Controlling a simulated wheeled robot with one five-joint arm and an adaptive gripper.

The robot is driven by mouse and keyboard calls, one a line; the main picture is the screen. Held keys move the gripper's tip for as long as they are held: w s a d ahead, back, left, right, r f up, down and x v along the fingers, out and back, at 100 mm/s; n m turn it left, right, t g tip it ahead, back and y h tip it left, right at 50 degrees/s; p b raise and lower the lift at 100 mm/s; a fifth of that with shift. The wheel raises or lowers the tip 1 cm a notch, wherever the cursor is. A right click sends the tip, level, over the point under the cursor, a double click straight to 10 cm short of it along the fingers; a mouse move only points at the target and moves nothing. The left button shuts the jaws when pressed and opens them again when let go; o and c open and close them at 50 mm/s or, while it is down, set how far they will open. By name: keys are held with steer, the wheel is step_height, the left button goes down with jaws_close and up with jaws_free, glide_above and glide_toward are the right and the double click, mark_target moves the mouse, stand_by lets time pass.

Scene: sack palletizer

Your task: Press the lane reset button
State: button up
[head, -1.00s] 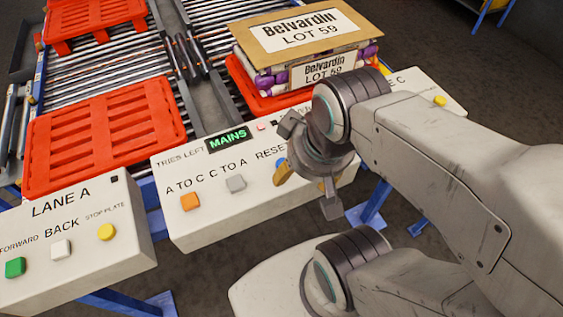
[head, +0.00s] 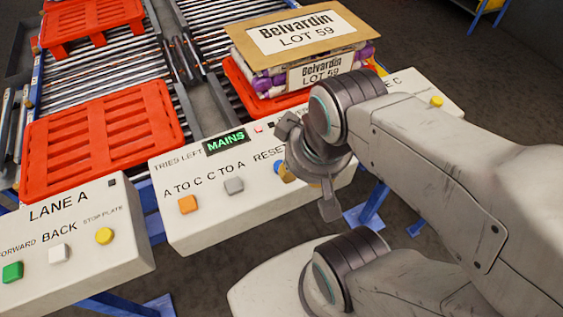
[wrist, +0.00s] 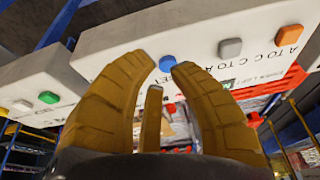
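The blue button (head: 279,167) sits on the middle white control panel (head: 205,225), under the word RESET, whose end is hidden by my wrist. In the head view the button is mostly covered by my gripper (head: 287,175), which is close in front of it. In the wrist view the blue button (wrist: 167,62) shows just beyond and between the tips of the two curved yellow-brown fingers of my gripper (wrist: 162,68). A third finger shows between them, lower down. The fingers curve inward with a gap between the tips and hold nothing. Whether they touch the button I cannot tell.
The LANE A panel (head: 75,235) stands at the left. Behind are roller lanes with a red pallet (head: 105,135) and stacked sacks under a Belvardin sheet (head: 297,35).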

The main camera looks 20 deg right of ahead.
jaws_close()
steer(key=shift+c, duration=1.1)
jaws_free()
